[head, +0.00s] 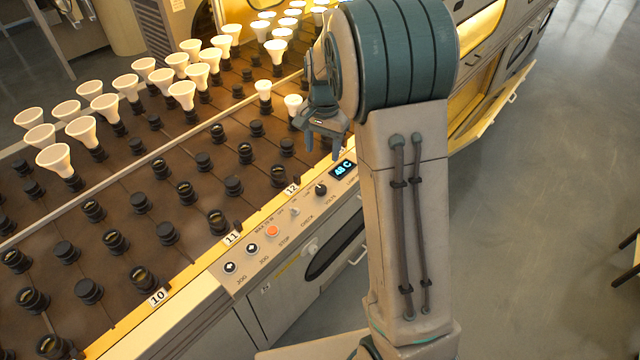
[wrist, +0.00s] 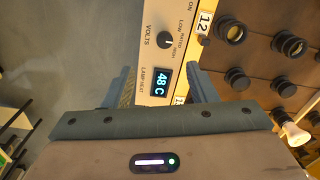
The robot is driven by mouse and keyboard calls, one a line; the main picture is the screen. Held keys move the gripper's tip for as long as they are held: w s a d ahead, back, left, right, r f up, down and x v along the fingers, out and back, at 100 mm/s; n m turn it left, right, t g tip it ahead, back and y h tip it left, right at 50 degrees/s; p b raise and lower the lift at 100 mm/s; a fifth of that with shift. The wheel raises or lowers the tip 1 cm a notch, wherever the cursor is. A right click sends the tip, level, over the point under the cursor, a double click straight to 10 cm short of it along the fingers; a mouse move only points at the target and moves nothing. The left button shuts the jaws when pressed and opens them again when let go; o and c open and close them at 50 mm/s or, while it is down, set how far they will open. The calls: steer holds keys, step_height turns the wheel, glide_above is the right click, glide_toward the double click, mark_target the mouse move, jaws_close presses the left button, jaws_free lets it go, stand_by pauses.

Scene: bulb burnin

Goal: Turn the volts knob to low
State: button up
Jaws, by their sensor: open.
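The volts knob (head: 321,190) is a small black round knob on the pale control panel (head: 262,262) along the conveyor's front edge. In the wrist view the knob (wrist: 165,41) lies just beyond the fingertips, roughly midway between their lines, with LOW, RATED and HIGH printed beside it. I cannot tell surely which mark its pointer faces. My gripper (head: 324,139) is open and empty above the panel, apart from the knob. In the wrist view the gripper's two fingers (wrist: 164,84) stand either side of the lit 48 C display (wrist: 162,79).
Left of the knob are the check switch (head: 294,211), an orange stop button (head: 272,231) and two black jog buttons (head: 252,247). Rows of black sockets fill the conveyor (head: 130,190), with white bulbs (head: 182,94) at the back. Clear floor (head: 540,200) lies right.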

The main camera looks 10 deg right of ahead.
mark_target(321, 188)
steer(key=shift+m, duration=0.3)
steer(key=f, duration=0.5)
steer(key=w+f, duration=0.1)
steer(key=f, duration=0.4)
steer(key=w+f, duration=0.1)
steer(key=f, duration=0.5)
steer(key=shift+r, duration=0.1)
steer(key=c, duration=1)
